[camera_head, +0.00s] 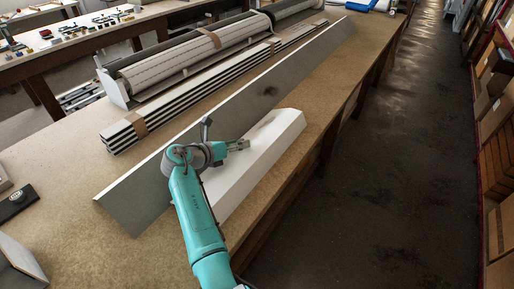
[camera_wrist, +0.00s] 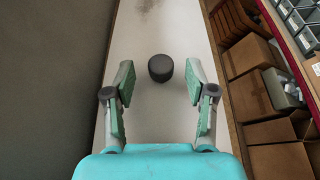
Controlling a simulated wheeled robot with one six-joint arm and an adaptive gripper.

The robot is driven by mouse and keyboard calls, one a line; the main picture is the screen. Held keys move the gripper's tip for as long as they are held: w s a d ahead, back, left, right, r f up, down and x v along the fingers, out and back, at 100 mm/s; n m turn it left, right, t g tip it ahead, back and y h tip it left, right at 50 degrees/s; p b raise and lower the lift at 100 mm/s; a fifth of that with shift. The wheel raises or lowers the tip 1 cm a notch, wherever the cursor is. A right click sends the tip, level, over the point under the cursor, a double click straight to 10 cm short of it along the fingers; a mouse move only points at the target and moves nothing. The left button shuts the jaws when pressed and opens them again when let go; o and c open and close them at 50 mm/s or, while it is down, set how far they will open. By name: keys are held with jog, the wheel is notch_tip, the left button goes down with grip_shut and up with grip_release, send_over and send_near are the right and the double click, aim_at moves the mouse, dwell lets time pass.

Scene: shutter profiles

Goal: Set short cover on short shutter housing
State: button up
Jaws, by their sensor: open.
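A short white bevelled profile (camera_head: 268,143) lies along the near edge of the bench; I cannot tell whether it is the short cover, the short housing or both together. In the wrist view, its pale top (camera_wrist: 158,25) carries a dark round knob (camera_wrist: 160,68). My gripper (camera_head: 238,145) is over the white profile. In the wrist view, my gripper (camera_wrist: 159,82) is open, with the knob seen between its spread fingers and nothing held. The arm hides part of the profile's left side in the head view.
A long grey panel (camera_head: 235,107) stands on edge close beside the profile, left of my gripper. Behind it lie strapped striped slats (camera_head: 190,95) and a long roller shutter (camera_head: 190,60). The aisle floor (camera_head: 390,160) is clear; shelves with cardboard boxes (camera_wrist: 250,55) stand beyond.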

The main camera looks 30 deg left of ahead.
grip_shut()
jog(key=shift+r, duration=0.1)
